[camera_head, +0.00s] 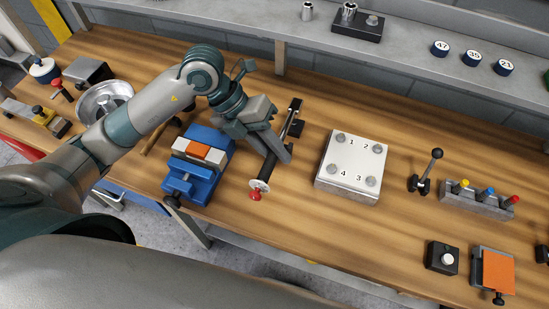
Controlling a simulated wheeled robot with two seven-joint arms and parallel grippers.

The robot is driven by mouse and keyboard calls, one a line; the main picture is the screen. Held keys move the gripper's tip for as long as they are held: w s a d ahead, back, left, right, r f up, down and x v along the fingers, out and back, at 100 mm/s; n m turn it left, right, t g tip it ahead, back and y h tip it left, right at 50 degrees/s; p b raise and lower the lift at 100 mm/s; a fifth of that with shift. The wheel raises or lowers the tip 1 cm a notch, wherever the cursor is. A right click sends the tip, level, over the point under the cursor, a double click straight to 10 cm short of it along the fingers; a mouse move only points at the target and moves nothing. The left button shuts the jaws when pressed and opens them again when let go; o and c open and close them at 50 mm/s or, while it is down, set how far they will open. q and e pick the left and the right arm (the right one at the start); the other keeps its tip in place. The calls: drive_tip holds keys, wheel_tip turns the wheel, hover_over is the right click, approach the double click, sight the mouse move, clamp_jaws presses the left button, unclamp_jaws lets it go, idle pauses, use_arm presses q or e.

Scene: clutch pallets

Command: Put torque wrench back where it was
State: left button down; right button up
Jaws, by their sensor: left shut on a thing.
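A long thin tool with a black end and a silver shaft, which looks like the torque wrench (290,122), lies at a slant on the wooden bench between the blue vise and the white numbered block. A round pale disc with a red knob (256,194) shows at its near end; I cannot tell if it is part of the tool. My left gripper (284,156) is over the middle of the tool, shut on it, and its fingers hide part of the shaft. Whether the tool touches the bench is unclear. My right gripper is not in view.
The blue vise (191,184) stands left of the gripper, beside a hammer-like handle (160,134). The white block (349,186) with four numbered bolts is to the right. A lever (424,180) and a rack of colored tools (476,197) stand further right. A grey shelf (400,43) runs behind.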

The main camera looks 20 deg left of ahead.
use_arm(q)
drive_tip(key=shift+w+f+b, duration=0.1)
drive_tip(key=shift+f+b, duration=0.7)
drive_tip(key=shift+f, duration=0.6)
drive_tip(key=shift+f+b, duration=0.3)
drive_tip(key=shift+f, duration=0.3)
drive_tip(key=c, duration=1.6)
unclamp_jaws()
